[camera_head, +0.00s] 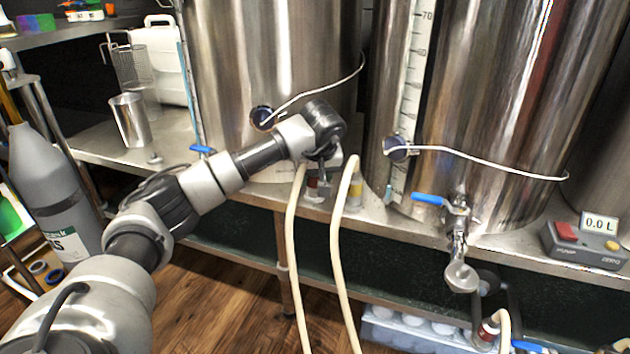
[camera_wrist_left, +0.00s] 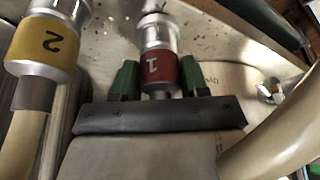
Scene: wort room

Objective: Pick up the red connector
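The red connector (camera_head: 312,182) is a metal coupling with a red band and a pale hose, on the metal shelf before the left tank. My right gripper is not in view.
A yellow-banded connector (camera_head: 354,188) with its own hose stands just right; it also shows in the left wrist view (camera_wrist_left: 47,42). A tap (camera_head: 460,235), a pump box (camera_head: 585,243) and another red-banded hose end (camera_head: 488,330) are at right.

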